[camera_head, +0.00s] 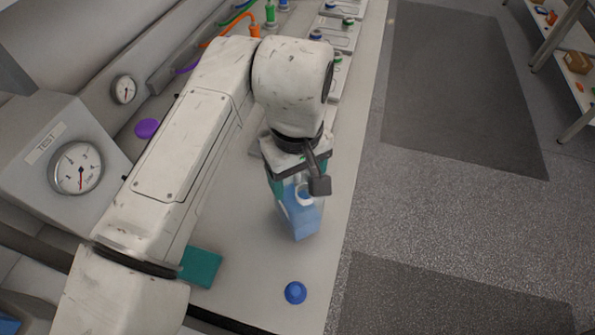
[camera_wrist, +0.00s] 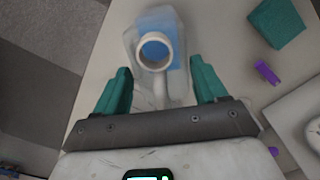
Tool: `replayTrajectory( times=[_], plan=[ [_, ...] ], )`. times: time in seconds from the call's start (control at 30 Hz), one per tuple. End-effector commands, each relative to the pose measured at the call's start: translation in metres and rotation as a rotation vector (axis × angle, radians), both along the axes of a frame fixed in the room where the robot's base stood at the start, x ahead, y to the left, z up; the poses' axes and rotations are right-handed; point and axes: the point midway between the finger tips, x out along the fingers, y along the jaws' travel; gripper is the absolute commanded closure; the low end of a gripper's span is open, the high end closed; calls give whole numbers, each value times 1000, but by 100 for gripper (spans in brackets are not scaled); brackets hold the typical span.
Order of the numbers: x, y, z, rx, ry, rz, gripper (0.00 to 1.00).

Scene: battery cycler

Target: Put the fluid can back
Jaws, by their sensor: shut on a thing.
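The fluid can (camera_head: 302,216) is a clear jug with blue fluid in it, below my gripper over the long grey bench (camera_head: 240,300). I cannot tell whether its base touches the bench. In the wrist view the can (camera_wrist: 150,22) shows its round open mouth, with no cap on it. My gripper (camera_head: 290,185) points down and is shut on the can's near part, with teal fingers on either side. The fingers also show in the wrist view (camera_wrist: 160,85). A blue cap (camera_head: 295,292) lies on the bench nearer the front.
A teal block (camera_head: 201,267) lies on the bench beside my arm. A box with a TEST gauge (camera_head: 76,168) stands at the left. Stations with coloured knobs (camera_head: 338,58) line the bench further back. Open floor lies right of the bench; a shelf (camera_head: 575,62) stands far right.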

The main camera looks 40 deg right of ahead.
Motion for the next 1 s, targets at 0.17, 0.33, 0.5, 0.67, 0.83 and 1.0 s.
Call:
replayTrajectory(
  times=[0.17, 0.33, 0.5, 0.67, 0.83, 1.0],
  plan=[
    [0, 0, -1, -1, -1, 0, 100],
    [0, 0, -3, -2, -1, 0, 100],
    [0, 0, -5, -1, 0, 0, 21],
    [0, 0, -5, 0, 0, 0, 5],
    [0, 0, -5, 0, 0, 0, 3],
    [0, 0, 0, 1, -1, 0, 3]
  ],
)
